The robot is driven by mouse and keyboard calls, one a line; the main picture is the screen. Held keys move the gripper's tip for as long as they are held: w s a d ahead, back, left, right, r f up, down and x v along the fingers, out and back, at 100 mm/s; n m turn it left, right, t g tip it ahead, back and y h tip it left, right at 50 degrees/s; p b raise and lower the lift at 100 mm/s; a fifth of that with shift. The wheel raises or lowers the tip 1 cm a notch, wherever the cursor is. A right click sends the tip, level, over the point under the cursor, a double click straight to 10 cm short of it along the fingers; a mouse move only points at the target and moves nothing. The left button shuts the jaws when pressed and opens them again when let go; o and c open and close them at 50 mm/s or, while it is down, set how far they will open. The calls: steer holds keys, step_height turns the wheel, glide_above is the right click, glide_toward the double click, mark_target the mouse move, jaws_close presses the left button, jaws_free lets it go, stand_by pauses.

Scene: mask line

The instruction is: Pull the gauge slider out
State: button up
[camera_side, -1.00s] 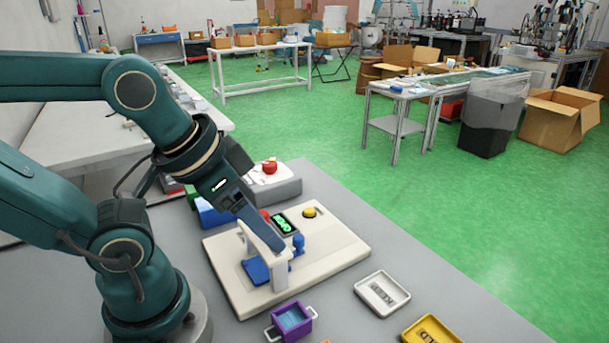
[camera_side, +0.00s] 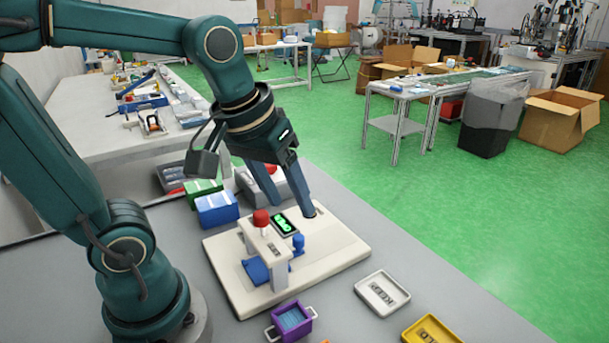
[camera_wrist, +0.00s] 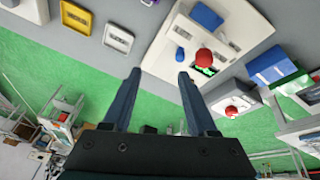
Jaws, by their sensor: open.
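The gauge fixture is a cream base plate (camera_side: 335,250) with a white bridge (camera_side: 279,262) and a lit green display (camera_side: 285,224). A flat blue piece (camera_side: 256,270) lies under the bridge, and a blue knob (camera_side: 298,243) stands beside it. A red knob (camera_side: 261,218) is on top of the bridge. I cannot tell for sure which part is the slider. My gripper (camera_side: 295,209) is open and empty, over the plate's far side. In the wrist view the fingers (camera_wrist: 158,75) are apart, with the blue knob (camera_wrist: 180,53) and red knob (camera_wrist: 203,55) beyond them.
Blue (camera_side: 217,209) and green (camera_side: 203,190) boxes stand behind the fixture at left, near a grey box with a red button (camera_wrist: 231,111). A purple tray (camera_side: 292,319), white tray (camera_side: 382,294) and yellow tray (camera_side: 431,331) lie in front. Grey table is clear at right.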

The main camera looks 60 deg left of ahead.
mark_target(299, 236)
steer(key=w+a+f+n+g, duration=0.1)
steer(key=f, duration=0.1)
steer(key=w+a+f+n+g, duration=0.1)
steer(key=w+a+f, duration=0.1)
steer(key=w+a+f+n+g, duration=0.1)
steer(key=w+a+f+n, duration=0.1)
steer(key=f, duration=0.1)
steer(key=shift+w+g, duration=0.15)
steer(key=shift+g, duration=0.25)
steer(key=shift+a+f, duration=0.15)
steer(key=shift+f, duration=2.85)
jaws_close()
steer(key=shift+r, duration=0.1)
